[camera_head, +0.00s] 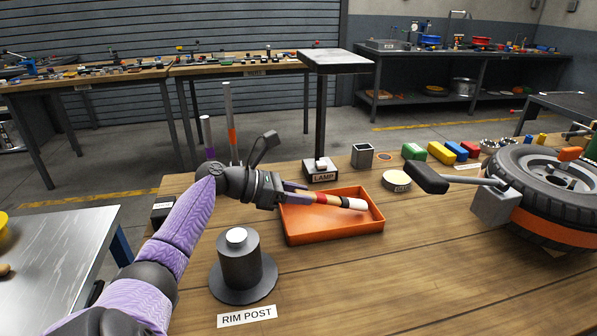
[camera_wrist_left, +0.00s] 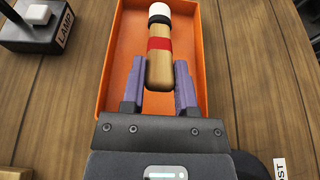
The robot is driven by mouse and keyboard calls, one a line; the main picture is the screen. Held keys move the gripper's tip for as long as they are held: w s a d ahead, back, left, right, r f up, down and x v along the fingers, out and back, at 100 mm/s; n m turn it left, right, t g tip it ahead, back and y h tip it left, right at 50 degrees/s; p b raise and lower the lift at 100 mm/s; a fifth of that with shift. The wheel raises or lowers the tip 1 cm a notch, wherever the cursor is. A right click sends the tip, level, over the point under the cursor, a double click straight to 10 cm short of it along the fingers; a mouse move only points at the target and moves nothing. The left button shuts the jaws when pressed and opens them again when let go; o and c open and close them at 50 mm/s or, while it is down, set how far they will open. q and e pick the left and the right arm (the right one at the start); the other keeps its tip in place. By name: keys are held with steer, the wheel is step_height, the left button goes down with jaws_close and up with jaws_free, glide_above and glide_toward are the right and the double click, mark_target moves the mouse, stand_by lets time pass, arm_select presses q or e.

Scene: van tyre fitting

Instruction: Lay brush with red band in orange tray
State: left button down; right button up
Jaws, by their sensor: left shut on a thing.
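The brush with the red band (camera_head: 340,202) has a wooden handle, a black ring and a white tip. It also shows in the left wrist view (camera_wrist_left: 160,45), with its red band above my fingers. My left gripper (camera_head: 297,193) is shut on the wooden handle end, its two purple fingers on either side in the left wrist view (camera_wrist_left: 159,88). The brush lies over the inside of the orange tray (camera_head: 335,233), tip pointing right. I cannot tell whether it touches the tray floor. The tray looks otherwise empty. My right gripper is not in view.
A grey rim post (camera_head: 240,262) stands in front of the tray's left side. The lamp base (camera_head: 320,172) is behind the tray. A round tin (camera_head: 397,182) and coloured blocks (camera_head: 441,152) stand behind right. A tyre (camera_head: 555,190) fills the right.

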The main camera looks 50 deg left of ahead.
arm_select(q)
steer(key=shift+c, duration=2.2)
jaws_free()
steer(key=shift+o, duration=0.7)
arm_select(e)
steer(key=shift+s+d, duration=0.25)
arm_select(q)
steer(key=shift+s+a+r, duration=0.1)
steer(key=shift+s+r, duration=0.05)
steer(key=p+v, duration=0.4)
steer(key=v, duration=0.5)
steer(key=shift+s, duration=0.2)
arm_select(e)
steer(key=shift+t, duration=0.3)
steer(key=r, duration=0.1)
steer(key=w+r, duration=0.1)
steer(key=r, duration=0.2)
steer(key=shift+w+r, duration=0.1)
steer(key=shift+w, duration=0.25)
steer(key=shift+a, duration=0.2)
